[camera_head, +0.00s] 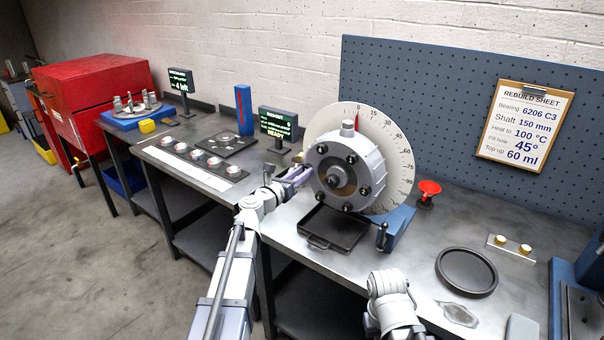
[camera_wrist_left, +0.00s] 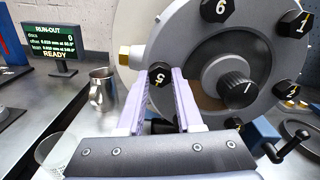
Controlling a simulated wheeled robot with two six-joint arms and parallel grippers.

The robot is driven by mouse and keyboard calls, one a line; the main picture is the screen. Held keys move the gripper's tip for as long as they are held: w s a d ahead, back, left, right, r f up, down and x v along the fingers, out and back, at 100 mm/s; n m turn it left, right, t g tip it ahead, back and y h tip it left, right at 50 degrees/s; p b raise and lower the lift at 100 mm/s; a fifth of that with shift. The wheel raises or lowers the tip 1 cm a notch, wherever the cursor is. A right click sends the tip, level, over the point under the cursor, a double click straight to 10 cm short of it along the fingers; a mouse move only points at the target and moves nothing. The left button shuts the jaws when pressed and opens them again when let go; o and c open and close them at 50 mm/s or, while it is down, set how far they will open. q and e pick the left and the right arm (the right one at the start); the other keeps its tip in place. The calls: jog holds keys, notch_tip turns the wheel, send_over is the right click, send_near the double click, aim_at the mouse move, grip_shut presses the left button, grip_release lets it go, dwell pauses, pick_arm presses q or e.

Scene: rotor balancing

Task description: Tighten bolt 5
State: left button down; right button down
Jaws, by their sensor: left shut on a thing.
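The grey round housing (camera_head: 345,165) stands upright on the bench in front of a dial disc (camera_head: 398,150) with degree marks. Black numbered bolts ring its face. Bolt 5 (camera_wrist_left: 160,72) sits at the housing's left edge in the left wrist view. My left gripper (camera_wrist_left: 161,84) has its two pale fingers on either side of that bolt, shut on it. In the head view the left gripper (camera_head: 303,174) reaches the housing's left side and bolt 5 cannot be made out. Bolts 6 (camera_wrist_left: 221,8), 1 (camera_wrist_left: 296,22) and 2 (camera_wrist_left: 287,95) also show. My right gripper is out of view.
A black drip tray (camera_head: 335,232) lies below the housing. A blue stand with a crank (camera_head: 382,236) is at its right. A run-out display (camera_head: 278,124) reads READY. A metal cup (camera_wrist_left: 102,86) stands left of the gripper. A round black dish (camera_head: 466,271) lies at right.

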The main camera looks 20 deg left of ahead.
pick_arm(q)
jog(key=shift+d+f+m, duration=0.1)
jog(key=shift+m, duration=7.95)
jog(key=shift+f+m, duration=0.1)
jog(key=shift+m, duration=7.95)
jog(key=c, duration=0.6)
grip_release()
jog(key=shift+o, duration=0.2)
jog(key=shift+s, duration=0.1)
